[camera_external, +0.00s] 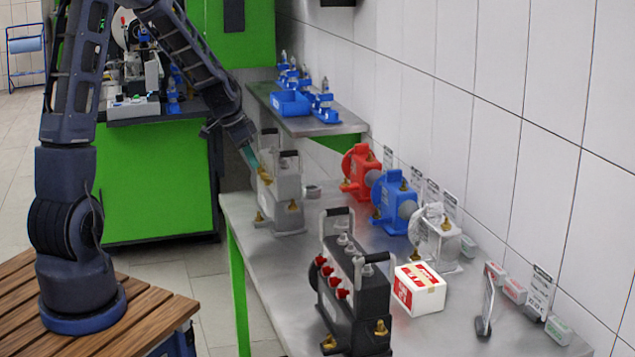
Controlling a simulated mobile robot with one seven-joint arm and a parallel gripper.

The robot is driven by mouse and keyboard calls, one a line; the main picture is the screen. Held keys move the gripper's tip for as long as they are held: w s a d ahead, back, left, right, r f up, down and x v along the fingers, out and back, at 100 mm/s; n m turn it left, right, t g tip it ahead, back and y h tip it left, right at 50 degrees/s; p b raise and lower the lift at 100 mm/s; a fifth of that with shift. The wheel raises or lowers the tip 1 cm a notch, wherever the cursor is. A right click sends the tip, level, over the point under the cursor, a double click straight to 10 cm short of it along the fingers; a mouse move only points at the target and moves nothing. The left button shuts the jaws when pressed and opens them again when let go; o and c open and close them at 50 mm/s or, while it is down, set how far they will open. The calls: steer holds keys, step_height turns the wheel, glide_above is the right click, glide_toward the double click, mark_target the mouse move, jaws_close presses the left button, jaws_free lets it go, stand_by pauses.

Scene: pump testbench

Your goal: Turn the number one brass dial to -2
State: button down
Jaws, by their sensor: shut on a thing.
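A grey pump unit (287,190) with two dark handles stands at the far left end of the steel table. A brass dial (265,177) sits on its upper left side, and more brass fittings show low on its body. My gripper (256,166), with teal fingertips, reaches down from the upper left to the brass dial and is shut on it. The fingertips are small here and partly merge with the dial. The dial's number and its scale cannot be read.
A black pump unit (358,295) with red knobs stands at the front of the table (262,262). Red (361,172), blue (394,202) and whitish (434,238) pumps line the tiled wall. A red-and-white box (419,290) lies nearby. A shelf with blue parts (291,103) is behind.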

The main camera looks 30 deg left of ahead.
steer(key=shift+w+a+f+n+g+h, duration=0.3)
steer(key=shift+n+g+h, duration=0.25)
steer(key=shift+g+h, duration=1.05)
steer(key=shift+w+a+f+n+g+h, duration=0.3)
steer(key=shift+n+g+h, duration=0.3)
steer(key=shift+g+h, duration=1)
steer(key=shift+w+a+f+n+g+h, duration=0.3)
steer(key=shift+n+g+h, duration=0.5)
steer(key=shift+h, duration=1.3)
steer(key=shift+g, duration=0.3)
steer(key=c, duration=1.6)
jaws_free()
steer(key=shift+d, duration=0.1)
steer(key=v, duration=1)
steer(key=shift+w+a, duration=0.1)
steer(key=shift+a, duration=0.3)
